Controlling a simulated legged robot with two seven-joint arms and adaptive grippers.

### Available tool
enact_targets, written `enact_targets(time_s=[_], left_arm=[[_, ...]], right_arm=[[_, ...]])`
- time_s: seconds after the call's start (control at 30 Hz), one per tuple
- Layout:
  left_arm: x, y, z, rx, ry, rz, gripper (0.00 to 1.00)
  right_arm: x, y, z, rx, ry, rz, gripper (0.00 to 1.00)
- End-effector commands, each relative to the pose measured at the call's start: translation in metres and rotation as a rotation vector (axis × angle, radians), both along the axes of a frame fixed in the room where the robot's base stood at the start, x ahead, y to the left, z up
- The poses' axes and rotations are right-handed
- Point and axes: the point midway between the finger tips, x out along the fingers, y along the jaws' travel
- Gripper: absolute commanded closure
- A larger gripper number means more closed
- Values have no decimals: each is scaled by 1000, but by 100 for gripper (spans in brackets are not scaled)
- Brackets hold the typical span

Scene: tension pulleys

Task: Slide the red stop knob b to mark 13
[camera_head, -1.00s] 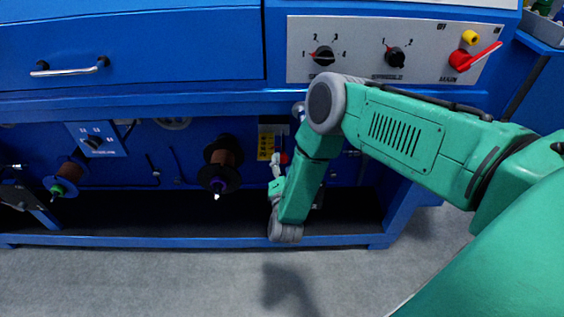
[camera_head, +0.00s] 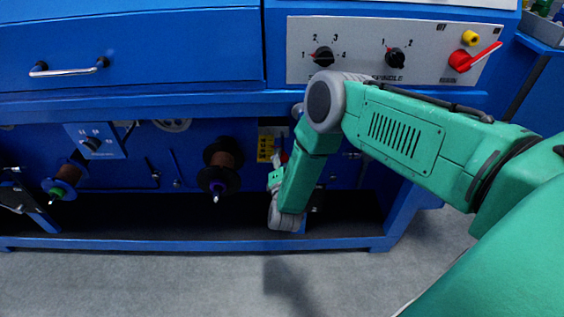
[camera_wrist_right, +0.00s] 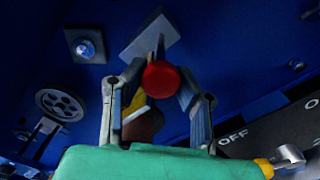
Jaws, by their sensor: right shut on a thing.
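The red stop knob (camera_wrist_right: 161,79) shows as a round red cap in the right wrist view. My right gripper (camera_wrist_right: 160,84) has one finger on each side of it and is shut on it. A grey plate (camera_wrist_right: 152,36) lies behind the knob. In the head view a small red spot (camera_head: 285,157), probably the knob, shows beside a yellow scale plate (camera_head: 265,148). My green right arm hides most of the gripper and the area round it there. The marks are too small to read, and I cannot tell which knob letter this is. My left gripper is not in view.
Dark spools (camera_head: 220,166) hang left of my right arm. A control panel (camera_head: 430,50) with black dials and a red switch (camera_head: 462,60) is above. In the wrist view a pulley wheel (camera_wrist_right: 61,105) is at left and a dark OFF panel (camera_wrist_right: 262,140) at right.

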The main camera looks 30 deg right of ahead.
Motion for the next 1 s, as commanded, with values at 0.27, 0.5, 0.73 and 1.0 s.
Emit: enact_targets(time_s=[0.27, 0.5, 0.73, 1.0], left_arm=[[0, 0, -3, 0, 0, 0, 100], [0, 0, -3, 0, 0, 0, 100], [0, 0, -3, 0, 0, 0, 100], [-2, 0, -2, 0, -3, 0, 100]], right_arm=[[8, -6, -1, 0, 3, -2, 100], [8, -6, -1, 0, 3, -2, 51], [8, -6, 0, 0, 0, -1, 51], [-12, 9, -1, 1, 3, 3, 51]])
